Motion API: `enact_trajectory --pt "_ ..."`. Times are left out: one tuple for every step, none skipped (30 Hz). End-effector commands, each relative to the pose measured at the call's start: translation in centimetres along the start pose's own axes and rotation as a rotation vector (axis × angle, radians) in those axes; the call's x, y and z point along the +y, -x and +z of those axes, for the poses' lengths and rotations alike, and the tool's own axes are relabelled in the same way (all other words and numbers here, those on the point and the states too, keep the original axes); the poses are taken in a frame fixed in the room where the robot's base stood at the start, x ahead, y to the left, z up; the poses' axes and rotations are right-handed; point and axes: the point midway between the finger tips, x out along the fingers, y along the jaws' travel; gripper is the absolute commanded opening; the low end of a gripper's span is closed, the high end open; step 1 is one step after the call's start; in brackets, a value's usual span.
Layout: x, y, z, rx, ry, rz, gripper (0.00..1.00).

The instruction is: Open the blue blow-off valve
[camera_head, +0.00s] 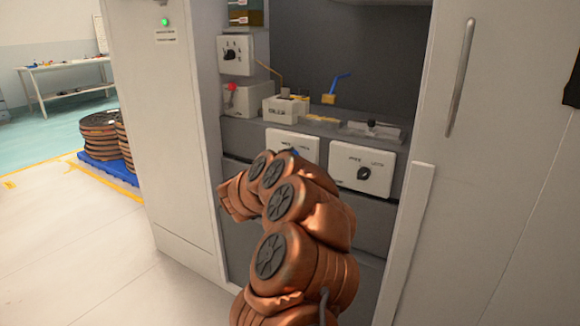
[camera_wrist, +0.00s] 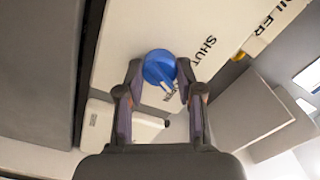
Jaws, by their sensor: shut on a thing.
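The blue blow-off valve (camera_wrist: 157,66) is a round blue knob on a white panel (camera_wrist: 130,30) in the wrist view. My gripper (camera_wrist: 160,78) is shut on it, one finger on each side. A white mark on the knob points down and right, towards partly hidden lettering that seems to read "OPEN". "SHUT" is printed to the knob's right. In the head view only a bit of blue (camera_head: 294,152) shows above my copper-coloured arm, in front of a white panel (camera_head: 285,138). The arm hides the gripper there.
A white panel with a black knob (camera_head: 363,173) stands to the right. White cabinet sides flank the recess. Copper reels (camera_head: 101,135) stand on a blue pallet at left.

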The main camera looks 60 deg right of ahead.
Motion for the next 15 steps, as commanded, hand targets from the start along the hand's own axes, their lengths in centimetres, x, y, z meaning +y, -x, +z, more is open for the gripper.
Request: enact_trajectory --pt "0.37 0.08 0.24 -0.001 -0.041 0.002 0.02" --pt "0.40 0.06 0.22 -0.001 -0.062 0.003 0.02" --pt "0.43 0.05 0.24 -0.001 -0.091 0.003 0.02" --pt "0.41 0.06 0.25 -0.001 -0.111 0.003 0.02" --pt "0.40 0.06 0.27 -0.002 -0.128 0.003 0.02" --pt "0.41 0.05 0.26 -0.001 -0.152 0.003 0.02" --pt "0.42 0.03 0.23 -0.001 -0.169 0.003 0.02" --pt "0.42 0.01 0.21 -0.001 -0.184 0.004 0.02" --pt "0.38 0.00 0.19 -0.001 -0.203 0.003 0.02" --pt "0.35 0.01 0.18 -0.001 -0.216 0.003 0.02" --pt "0.31 0.01 0.17 0.000 -0.228 0.003 0.02" --pt "0.29 0.00 0.14 0.000 -0.242 0.003 0.02" --pt "0.28 -0.01 0.12 0.000 -0.251 0.003 0.02" --pt "0.27 -0.01 0.10 0.000 -0.259 0.003 0.02" --pt "0.26 -0.03 0.06 0.001 -0.269 0.003 0.02"
